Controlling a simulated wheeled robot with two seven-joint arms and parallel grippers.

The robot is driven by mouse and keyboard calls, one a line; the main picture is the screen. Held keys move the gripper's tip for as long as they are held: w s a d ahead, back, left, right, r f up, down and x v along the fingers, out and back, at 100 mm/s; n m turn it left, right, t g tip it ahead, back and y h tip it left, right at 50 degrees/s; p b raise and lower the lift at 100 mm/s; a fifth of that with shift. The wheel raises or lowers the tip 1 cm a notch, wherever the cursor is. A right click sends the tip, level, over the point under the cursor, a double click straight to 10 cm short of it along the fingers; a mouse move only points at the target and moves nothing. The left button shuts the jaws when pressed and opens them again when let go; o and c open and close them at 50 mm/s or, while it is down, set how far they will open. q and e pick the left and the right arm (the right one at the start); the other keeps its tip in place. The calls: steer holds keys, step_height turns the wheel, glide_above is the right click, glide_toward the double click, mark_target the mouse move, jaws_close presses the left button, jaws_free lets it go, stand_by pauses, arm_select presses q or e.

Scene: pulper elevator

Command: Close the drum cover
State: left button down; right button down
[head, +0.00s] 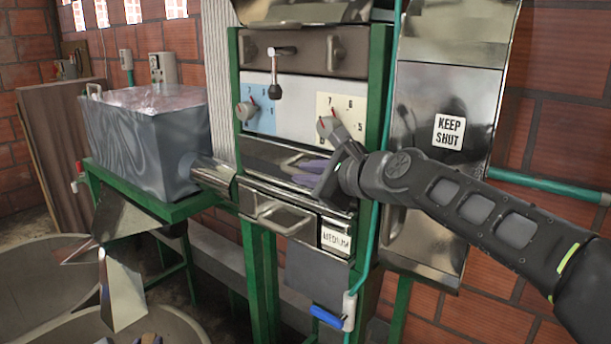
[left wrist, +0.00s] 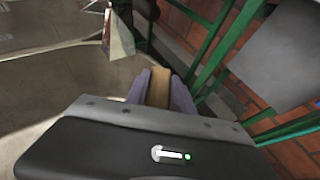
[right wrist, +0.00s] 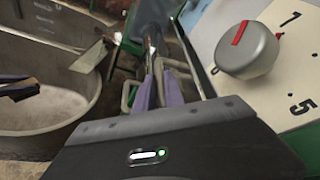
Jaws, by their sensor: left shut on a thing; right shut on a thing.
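I cannot tell for sure which part is the drum cover. A metal front (head: 262,158) crosses the green-framed machine below the dials. My right gripper (head: 303,168) is in front of it, its purple fingers pointing left. In the right wrist view its fingers (right wrist: 172,88) close around a grey metal bar (right wrist: 174,66) that looks like a handle; the grip is partly hidden. My left gripper (left wrist: 158,92) is shut on a tan block (left wrist: 158,86), low over the basins. It also shows at the left edge of the right wrist view (right wrist: 18,84).
A drawer with a wide handle (head: 288,221) and a MEDIUM label (head: 336,238) is below. A dial (head: 328,126) is close above my right gripper. A KEEP SHUT panel (head: 422,165) stands right. A metal tank (head: 150,140) and round basins (head: 40,290) are left.

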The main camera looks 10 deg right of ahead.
steer(key=shift+d+f, duration=0.1)
steer(key=shift+f, duration=0.05)
arm_select(q)
steer(key=shift+d, duration=0.1)
arm_select(e)
steer(key=c, duration=1.7)
jaws_free()
steer(key=shift+d, duration=0.1)
arm_select(q)
steer(key=shift+f, duration=0.1)
arm_select(e)
steer(key=shift+s, duration=0.1)
